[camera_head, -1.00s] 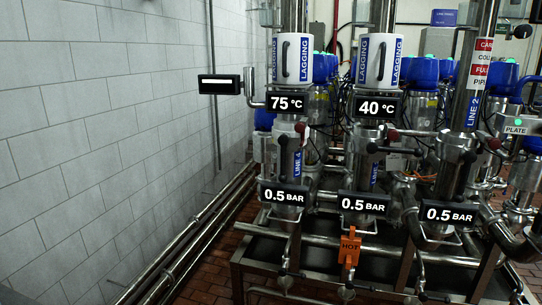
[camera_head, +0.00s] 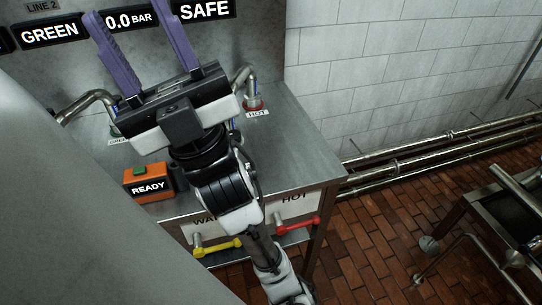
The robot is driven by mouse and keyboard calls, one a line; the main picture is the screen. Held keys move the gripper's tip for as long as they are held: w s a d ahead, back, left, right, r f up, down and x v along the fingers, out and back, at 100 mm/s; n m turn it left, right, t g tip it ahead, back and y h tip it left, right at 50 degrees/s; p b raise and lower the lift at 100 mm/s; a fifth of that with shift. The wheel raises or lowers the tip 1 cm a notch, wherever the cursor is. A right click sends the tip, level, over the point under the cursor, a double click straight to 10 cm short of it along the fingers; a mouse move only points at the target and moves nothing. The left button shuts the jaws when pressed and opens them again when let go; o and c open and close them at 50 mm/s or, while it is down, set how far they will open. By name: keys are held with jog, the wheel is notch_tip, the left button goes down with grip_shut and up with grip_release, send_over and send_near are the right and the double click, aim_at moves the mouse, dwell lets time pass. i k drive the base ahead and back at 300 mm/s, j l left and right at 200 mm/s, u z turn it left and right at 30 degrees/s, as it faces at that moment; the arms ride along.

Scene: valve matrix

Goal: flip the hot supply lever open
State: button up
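The hot supply lever (camera_head: 298,224) is a red handle below the HOT plate (camera_head: 297,203) on the front of a steel bench. It lies nearly level, its free end pointing right. Nothing touches its visible part. My gripper (camera_head: 132,18) has two purple fingers spread apart with nothing seen between them. It is at the upper left, in front of the display panel and well away from the red lever. My arm crosses the bench front just left of the red lever.
A yellow lever (camera_head: 218,246) sits left of the red one, under a plate partly hidden by my arm. An orange READY box (camera_head: 148,185) stands on the bench (camera_head: 295,150). A HOT-labelled pipe outlet (camera_head: 250,88) is behind.

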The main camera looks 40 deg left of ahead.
aim_at(281, 229)
jog(key=u, duration=0.65)
jog(key=j+z, duration=0.25)
jog(key=j, duration=0.2)
jog(key=l+u, duration=0.45)
jog(key=l, duration=0.35)
jog(key=k+j+z, duration=0.15)
jog(key=k+j, duration=0.2)
jog(key=k, duration=0.1)
